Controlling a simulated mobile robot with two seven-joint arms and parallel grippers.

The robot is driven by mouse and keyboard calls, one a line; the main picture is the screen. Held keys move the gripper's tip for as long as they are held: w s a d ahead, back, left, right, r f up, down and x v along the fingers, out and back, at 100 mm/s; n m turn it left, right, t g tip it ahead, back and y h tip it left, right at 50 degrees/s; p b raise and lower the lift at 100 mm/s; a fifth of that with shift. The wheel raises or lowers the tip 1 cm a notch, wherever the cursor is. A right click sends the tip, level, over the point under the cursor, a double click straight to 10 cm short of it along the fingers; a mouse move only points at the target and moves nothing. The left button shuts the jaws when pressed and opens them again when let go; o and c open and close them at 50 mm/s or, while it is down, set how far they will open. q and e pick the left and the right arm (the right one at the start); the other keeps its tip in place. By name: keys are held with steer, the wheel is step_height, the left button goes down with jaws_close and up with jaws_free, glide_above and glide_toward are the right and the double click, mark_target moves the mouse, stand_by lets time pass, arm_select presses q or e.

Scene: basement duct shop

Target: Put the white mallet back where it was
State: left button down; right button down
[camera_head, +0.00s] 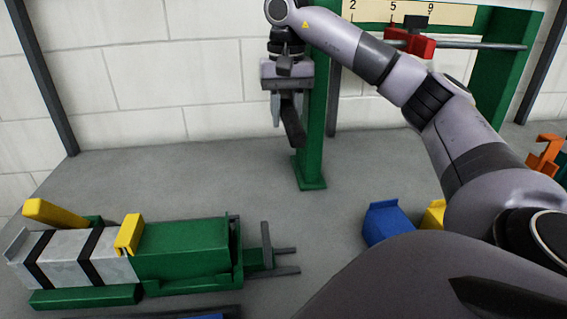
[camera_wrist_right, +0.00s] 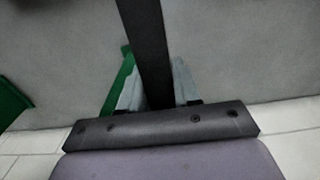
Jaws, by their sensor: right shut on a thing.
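My right gripper (camera_head: 287,110) hangs in front of the green post, near the back wall, well above the floor. It is shut on a dark bar (camera_head: 293,128) that slants down from the jaws. In the right wrist view the same dark bar (camera_wrist_right: 147,45) runs up from between the two pale fingers (camera_wrist_right: 155,90) to the top edge. I cannot tell whether the bar is part of the mallet. I can make out no white mallet head in either view. My left gripper is not in view.
A green frame with a post (camera_head: 313,130), a scale board (camera_head: 455,12) and a red slider (camera_head: 410,42) stands at the back. A green machine (camera_head: 185,255) with yellow levers lies front left. Blue (camera_head: 387,222) and yellow (camera_head: 433,214) bins stand right. The floor between is clear.

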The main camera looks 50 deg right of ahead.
steer(key=b, duration=0.6)
glide_above(285, 201)
step_height(285, 201, down, 11)
step_height(285, 201, down, 3)
steer(key=shift+s+f, duration=0.1)
step_height(285, 201, down, 5)
steer(key=shift+r, duration=0.1)
steer(key=c, duration=1.2)
jaws_free()
steer(key=shift+f, duration=0.2)
steer(key=o, duration=0.4)
